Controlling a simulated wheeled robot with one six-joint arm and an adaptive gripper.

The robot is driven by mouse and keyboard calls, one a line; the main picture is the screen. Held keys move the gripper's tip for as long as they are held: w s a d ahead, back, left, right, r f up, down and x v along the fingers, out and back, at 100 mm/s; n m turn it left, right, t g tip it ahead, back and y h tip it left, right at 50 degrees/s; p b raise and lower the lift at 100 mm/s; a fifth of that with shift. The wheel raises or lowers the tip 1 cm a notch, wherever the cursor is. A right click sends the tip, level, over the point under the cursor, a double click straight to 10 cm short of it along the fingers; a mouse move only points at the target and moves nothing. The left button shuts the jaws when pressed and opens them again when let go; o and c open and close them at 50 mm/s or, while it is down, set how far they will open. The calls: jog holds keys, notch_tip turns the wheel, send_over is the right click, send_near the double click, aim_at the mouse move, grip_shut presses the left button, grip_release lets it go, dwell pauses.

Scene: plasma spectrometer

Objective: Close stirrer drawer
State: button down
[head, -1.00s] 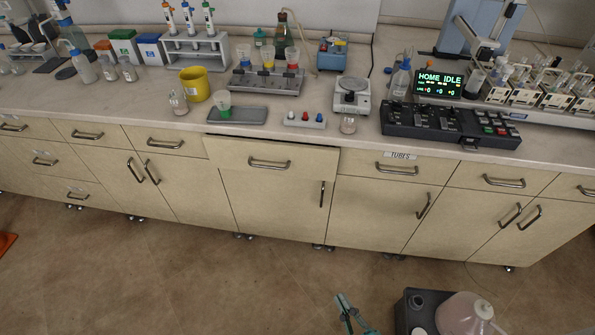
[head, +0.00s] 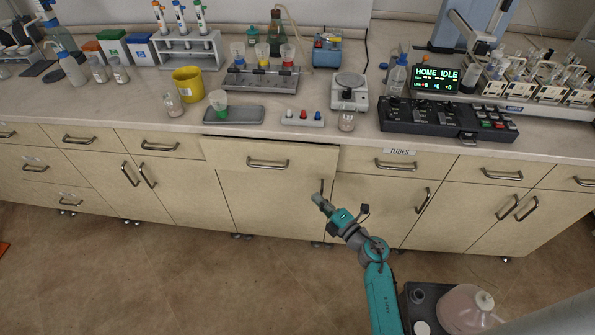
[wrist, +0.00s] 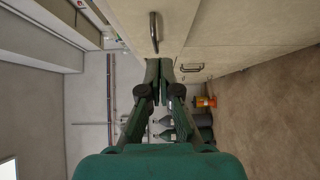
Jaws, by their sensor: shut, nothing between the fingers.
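The drawer that stands out (head: 235,152), in the middle of the bench, has a pale wood front and a metal bar handle (head: 267,163). Its front sits a little forward of its neighbours, with a thin dark gap along its top edge. I see no label on it, so I cannot confirm it as the stirrer drawer. My gripper (head: 317,198) is shut and empty, below and right of that handle, in front of the cabinet doors. In the wrist view the closed fingers (wrist: 159,64) point at pale fronts, near a bar handle (wrist: 153,32).
The drawer labelled TUBES (head: 397,163) is right of it and looks flush. Several vertical door handles, such as one (head: 422,200), stick out below. A grey box with a pink bottle (head: 466,307) is at the lower right. The floor (head: 150,275) at left is clear.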

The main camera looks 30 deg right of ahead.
aim_at(307, 164)
jog(key=shift+w+d, duration=0.15)
jog(key=shift+w, duration=2.1)
jog(key=shift+w+d, duration=0.2)
jog(key=shift+w, duration=2)
jog(key=shift+w+d, duration=0.15)
jog(key=shift+w, duration=2.1)
jog(key=w+d, duration=0.2)
jog(key=w, duration=0.1)
jog(key=shift+w+d, duration=0.15)
jog(key=shift+d, duration=0.1)
jog(key=shift+w+d+r, duration=0.15)
jog(key=shift+w+d, duration=0.05)
jog(key=shift+w, duration=0.05)
jog(key=shift+d+r, duration=0.1)
